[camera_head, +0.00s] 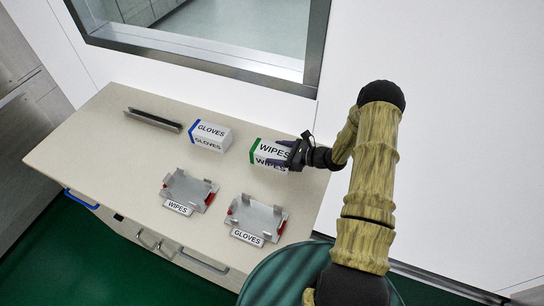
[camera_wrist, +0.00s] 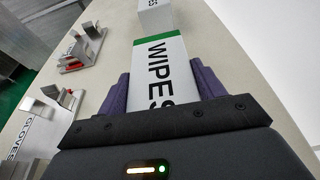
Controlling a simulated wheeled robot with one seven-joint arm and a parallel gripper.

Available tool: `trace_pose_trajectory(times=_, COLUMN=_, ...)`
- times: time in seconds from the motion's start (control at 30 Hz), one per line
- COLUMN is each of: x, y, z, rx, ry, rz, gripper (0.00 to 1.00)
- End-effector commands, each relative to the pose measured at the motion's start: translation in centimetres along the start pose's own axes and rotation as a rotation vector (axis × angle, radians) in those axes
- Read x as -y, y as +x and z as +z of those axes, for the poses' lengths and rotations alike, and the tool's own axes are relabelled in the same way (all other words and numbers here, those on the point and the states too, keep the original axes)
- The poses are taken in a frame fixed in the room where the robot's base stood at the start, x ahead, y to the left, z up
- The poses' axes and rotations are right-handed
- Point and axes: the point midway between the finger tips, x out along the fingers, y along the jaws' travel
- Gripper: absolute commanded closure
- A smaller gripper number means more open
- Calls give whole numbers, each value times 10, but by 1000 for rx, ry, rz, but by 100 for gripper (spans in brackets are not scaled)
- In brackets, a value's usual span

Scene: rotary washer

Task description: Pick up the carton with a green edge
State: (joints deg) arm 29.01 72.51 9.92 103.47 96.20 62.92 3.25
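The carton with a green edge (camera_head: 268,153) is a white box marked WIPES, on the table at the right of the GLOVES carton. Its green edge is at the left end in the head view. It also shows in the wrist view (camera_wrist: 165,65), running away from the camera with the green edge at the far end. My gripper (camera_head: 284,156) reaches in from the right. Its purple fingers (camera_wrist: 162,92) lie on either side of the near end of the carton, very close to its sides. I cannot tell whether they press on it.
The white GLOVES carton (camera_head: 210,136) with a blue edge stands left of the WIPES carton. A metal holder labelled WIPES (camera_head: 188,189) and one labelled GLOVES (camera_head: 257,217) stand nearer the table's front. A dark narrow rail (camera_head: 153,119) lies at the back left. A windowed wall borders the table (camera_head: 110,150).

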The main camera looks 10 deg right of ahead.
Motion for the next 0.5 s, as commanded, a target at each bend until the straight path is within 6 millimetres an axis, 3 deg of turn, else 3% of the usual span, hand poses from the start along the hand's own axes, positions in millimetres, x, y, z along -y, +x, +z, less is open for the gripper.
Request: trace_pose_trajectory(times=0.5, x=1, y=-3, z=12, rx=3, ry=-2, rz=-1, gripper=63)
